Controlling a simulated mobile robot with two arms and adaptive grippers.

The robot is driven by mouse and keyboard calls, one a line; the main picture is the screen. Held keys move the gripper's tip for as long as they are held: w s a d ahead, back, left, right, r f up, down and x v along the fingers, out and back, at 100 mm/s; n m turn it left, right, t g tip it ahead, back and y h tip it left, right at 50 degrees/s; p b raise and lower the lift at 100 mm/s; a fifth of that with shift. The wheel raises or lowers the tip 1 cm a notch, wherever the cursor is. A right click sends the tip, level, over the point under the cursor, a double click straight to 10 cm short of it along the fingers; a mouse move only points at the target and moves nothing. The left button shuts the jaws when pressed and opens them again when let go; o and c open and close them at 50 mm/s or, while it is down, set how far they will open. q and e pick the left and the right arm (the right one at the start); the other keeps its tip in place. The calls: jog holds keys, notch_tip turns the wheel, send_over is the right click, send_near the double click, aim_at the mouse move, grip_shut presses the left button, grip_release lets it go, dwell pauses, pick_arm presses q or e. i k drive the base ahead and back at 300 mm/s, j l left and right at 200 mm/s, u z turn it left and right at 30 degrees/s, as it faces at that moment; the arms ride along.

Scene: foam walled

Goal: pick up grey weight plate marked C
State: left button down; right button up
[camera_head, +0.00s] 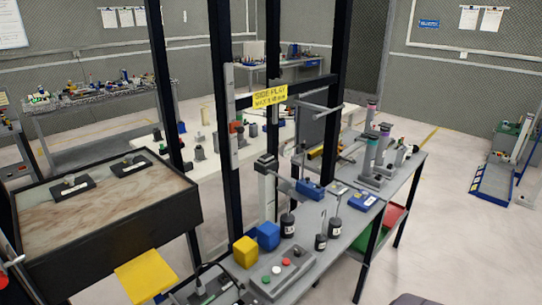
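I cannot make out a grey weight plate marked C. Three dark cylindrical weights with white labels stand on the grey bench (345,240): one at the left (287,225), one at the front (321,242) and one behind it at the right (334,228). Their label letters are too small to read, and thin stems rise above them. Two flat black plates with pale labels, one nearer (72,188) and one farther (131,166), lie on the dark-framed table (110,208) at the left.
A yellow cube (245,252), a blue cube (268,236) and a grey button box (281,270) are near the bench's front. Tall black posts (225,130) with a yellow sign (270,96) rise beside the bench. The floor at the right (455,220) is open.

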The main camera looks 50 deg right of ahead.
aim_at(338, 188)
jog(key=z, duration=2.05)
jog(key=i+l, duration=0.1)
jog(key=l, duration=0.2)
jog(key=i+l, duration=0.15)
jog(key=i+l+u, duration=0.1)
jog(key=l, duration=0.3)
